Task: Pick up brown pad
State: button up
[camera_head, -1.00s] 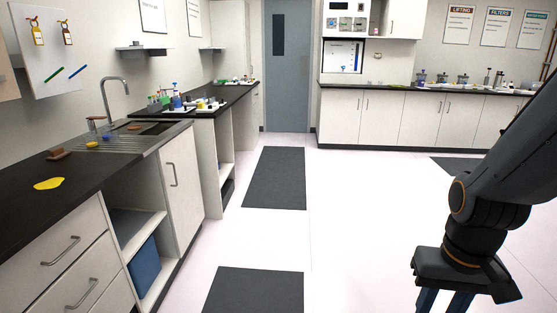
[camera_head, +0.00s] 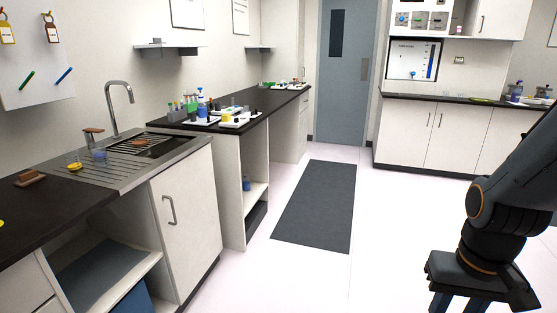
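A small brown block-like pad (camera_head: 30,178) lies on the black counter at the far left, left of the sink. A second small brown item (camera_head: 141,142) shows at the sink basin; I cannot tell which of the two is the brown pad. My gripper (camera_head: 452,303) hangs at the lower right over the floor, far from both brown items. Two blue fingers show with a gap between them, but their tips are cut off by the frame edge. Nothing is seen held in the visible part.
The sink (camera_head: 125,165) has a tall tap (camera_head: 112,108); a yellow item (camera_head: 75,167) and a blue item (camera_head: 99,155) stand on its drainer. Lower cabinets (camera_head: 185,215) line the left. A dark floor mat (camera_head: 315,205) lies in the open aisle before the door (camera_head: 345,75).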

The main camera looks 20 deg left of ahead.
aim_at(30, 178)
jog(key=u, duration=0.55)
jog(key=i, duration=1.3)
jog(key=u, duration=1.7)
jog(key=i, duration=1)
jog(key=u, duration=0.65)
